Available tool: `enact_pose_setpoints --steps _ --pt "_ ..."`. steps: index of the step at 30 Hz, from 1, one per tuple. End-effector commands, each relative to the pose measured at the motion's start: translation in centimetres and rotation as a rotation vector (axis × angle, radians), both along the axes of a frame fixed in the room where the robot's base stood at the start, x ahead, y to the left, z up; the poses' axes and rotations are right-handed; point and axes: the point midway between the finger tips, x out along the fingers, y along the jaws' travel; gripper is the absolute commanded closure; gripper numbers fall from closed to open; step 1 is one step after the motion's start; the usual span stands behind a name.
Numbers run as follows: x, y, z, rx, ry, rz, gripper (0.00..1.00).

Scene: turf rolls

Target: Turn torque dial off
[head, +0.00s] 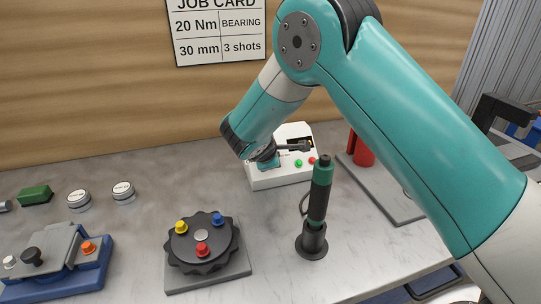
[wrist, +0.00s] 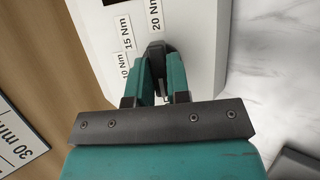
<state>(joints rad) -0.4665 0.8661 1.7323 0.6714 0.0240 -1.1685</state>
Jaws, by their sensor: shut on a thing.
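The torque unit is a white box (head: 262,184) at the back middle of the bench in the head view, with a green and a red button and a small dark display. In the wrist view its white face (wrist: 198,32) carries labels for 10, 15 and 20 Nm. The dark torque dial (wrist: 157,48) sits beside the 20 Nm label. My gripper (wrist: 160,72) is shut on the dial, one finger on each side. In the head view my gripper (head: 268,160) is over the left of the box and hides the dial. Any off mark is hidden or out of view.
A black-and-green screwdriver (head: 318,195) stands upright in front of the box. A round black fixture (head: 202,265) with coloured knobs is at front middle, a blue fixture (head: 92,280) at left. A job card (head: 215,28) reading 20 Nm hangs on the wall.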

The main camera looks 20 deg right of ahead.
Motion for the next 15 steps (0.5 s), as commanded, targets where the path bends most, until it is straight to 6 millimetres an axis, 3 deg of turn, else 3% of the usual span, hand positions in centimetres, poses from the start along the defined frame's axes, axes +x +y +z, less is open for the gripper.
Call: enact_pose_setpoints --steps 2,3,5,15 --pt "0.01 -0.03 0.02 -0.002 0.000 0.001 1.00" --pt "0.01 -0.03 0.02 -0.002 0.000 0.001 0.74" --pt "0.01 -0.03 0.02 -0.001 0.000 0.000 0.60" --pt "-0.15 0.13 0.19 0.001 0.000 0.001 0.57"
